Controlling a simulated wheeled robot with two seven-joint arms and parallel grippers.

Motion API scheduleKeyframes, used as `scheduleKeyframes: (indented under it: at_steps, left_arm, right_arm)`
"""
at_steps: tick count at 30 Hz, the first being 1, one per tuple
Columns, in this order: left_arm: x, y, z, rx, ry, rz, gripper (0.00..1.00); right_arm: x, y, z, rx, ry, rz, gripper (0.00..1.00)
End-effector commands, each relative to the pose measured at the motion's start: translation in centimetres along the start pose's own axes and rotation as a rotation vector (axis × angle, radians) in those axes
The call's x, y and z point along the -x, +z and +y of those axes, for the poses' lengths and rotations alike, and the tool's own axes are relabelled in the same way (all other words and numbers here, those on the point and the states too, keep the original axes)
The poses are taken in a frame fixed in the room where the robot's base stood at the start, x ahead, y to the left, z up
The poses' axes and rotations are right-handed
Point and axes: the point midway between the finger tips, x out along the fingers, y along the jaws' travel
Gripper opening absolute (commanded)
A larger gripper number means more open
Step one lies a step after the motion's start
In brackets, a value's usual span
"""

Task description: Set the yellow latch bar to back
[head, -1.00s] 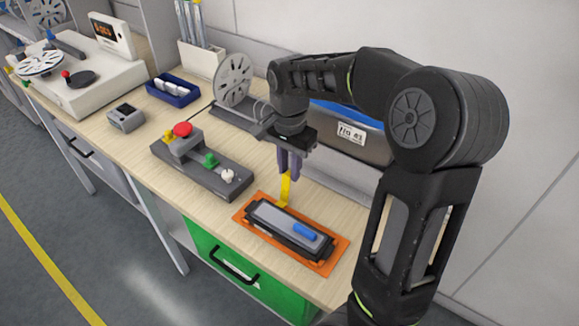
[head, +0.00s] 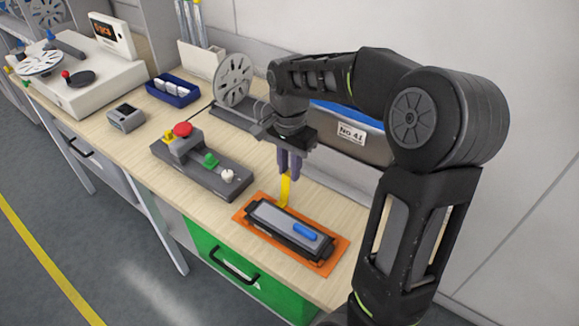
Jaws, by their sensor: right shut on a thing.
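The yellow latch bar (head: 286,189) stands up from the far left end of a dark grey device (head: 268,217) with a blue handle (head: 304,232). The device sits on an orange base plate (head: 326,268) on the bench. My right gripper (head: 289,170) is above it, pointing down, with its purple-grey fingers shut on the top of the yellow latch bar. The fingers hide the top end of the bar. My left gripper is not in view.
A grey control box with a red button (head: 182,130), green knob and white knob stands left of the device. A reel (head: 233,80) and a grey bin with a label (head: 351,133) stand behind. A green drawer (head: 247,272) is below the bench top (head: 130,150).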

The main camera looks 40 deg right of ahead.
Motion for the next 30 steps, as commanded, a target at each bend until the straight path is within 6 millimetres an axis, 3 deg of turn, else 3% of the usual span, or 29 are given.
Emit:
scheduleKeyframes:
  at_steps: [4,11,12,18,30]
  left_arm:
    - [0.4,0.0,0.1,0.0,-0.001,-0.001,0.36]
    - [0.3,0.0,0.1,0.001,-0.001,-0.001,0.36]
    - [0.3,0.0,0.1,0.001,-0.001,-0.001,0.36]
    - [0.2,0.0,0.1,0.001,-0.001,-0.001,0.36]
    - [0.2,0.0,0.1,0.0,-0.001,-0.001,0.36]
  right_arm:
    - [0.6,1.1,0.0,0.002,-0.001,-0.002,0.0]
    - [0.4,1.2,0.0,0.002,0.001,-0.005,0.0]
    - [0.4,1.2,-0.1,0.002,0.001,-0.004,0.24]
    - [0.5,1.1,0.0,0.001,0.0,-0.002,0.4]
    - [1.3,1.0,-0.1,0.0,-0.002,0.0,0.4]
